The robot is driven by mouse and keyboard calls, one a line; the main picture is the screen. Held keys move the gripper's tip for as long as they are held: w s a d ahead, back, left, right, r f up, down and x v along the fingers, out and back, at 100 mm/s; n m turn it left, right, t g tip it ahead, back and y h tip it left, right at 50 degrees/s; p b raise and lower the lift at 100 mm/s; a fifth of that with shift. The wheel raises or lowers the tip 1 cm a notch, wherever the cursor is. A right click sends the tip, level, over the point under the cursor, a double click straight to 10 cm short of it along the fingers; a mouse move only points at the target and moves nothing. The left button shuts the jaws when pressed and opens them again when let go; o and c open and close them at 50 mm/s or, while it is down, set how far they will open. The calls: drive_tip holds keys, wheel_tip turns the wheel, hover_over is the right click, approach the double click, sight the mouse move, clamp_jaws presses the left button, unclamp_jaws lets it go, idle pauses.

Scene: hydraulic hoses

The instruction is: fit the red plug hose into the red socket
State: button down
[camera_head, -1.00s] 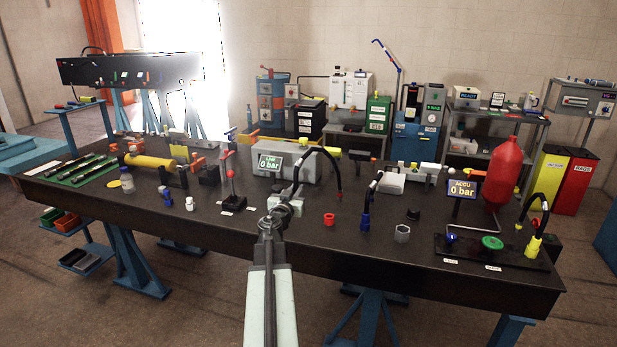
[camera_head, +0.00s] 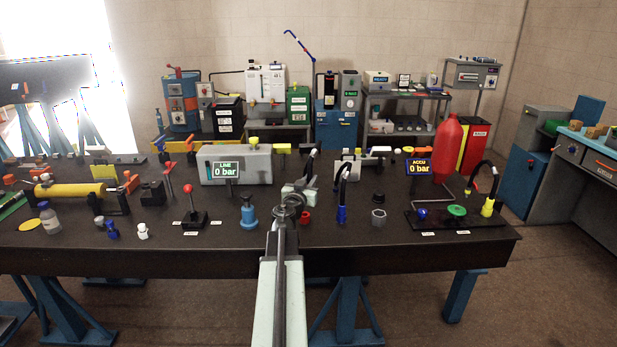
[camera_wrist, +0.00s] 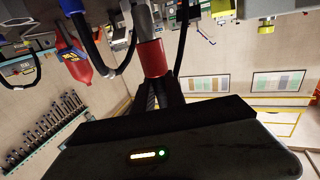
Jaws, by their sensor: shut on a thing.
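My gripper (camera_head: 290,203) is over the middle of the dark table, seen from behind along my arm. In the wrist view its dark fingers (camera_wrist: 157,92) are shut on the red plug (camera_wrist: 152,58), which has a grey end pointing to the top of the picture. In the head view the plug is hidden behind my gripper, and part of a black hose (camera_head: 309,163) rises just beyond it. A short red ring-shaped fitting (camera_head: 305,216) stands on the table just right of my gripper. I cannot tell whether it is the red socket.
A blue-ended hose (camera_head: 342,212) and a grey nut-like part (camera_head: 378,218) stand to the right. A yellow-ended hose (camera_head: 487,207), a red accumulator (camera_head: 447,150) and a green knob (camera_head: 457,210) are farther right. A grey LINE block (camera_head: 246,164) is behind; a blue fitting (camera_head: 249,218) stands left.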

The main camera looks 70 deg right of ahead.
drive_tip(key=shift+w+d+r+t, duration=0.15)
drive_tip(key=shift+w+d, duration=0.25)
drive_tip(key=shift+w, duration=0.2)
drive_tip(key=shift+w+d+t, duration=0.15)
drive_tip(key=shift+w+d, duration=0.25)
drive_tip(key=shift+w, duration=0.15)
wheel_tip(320, 180, down, 6)
drive_tip(key=b, duration=0.5)
drive_tip(key=shift+w+r, duration=0.15)
drive_tip(key=shift+b, duration=0.35)
idle(0.5)
drive_tip(key=shift+f+b, duration=0.3)
drive_tip(key=shift+f, duration=0.2)
drive_tip(key=shift+f+b, duration=1.75)
drive_tip(key=shift+b, duration=0.05)
drive_tip(key=c, duration=1.3)
unclamp_jaws()
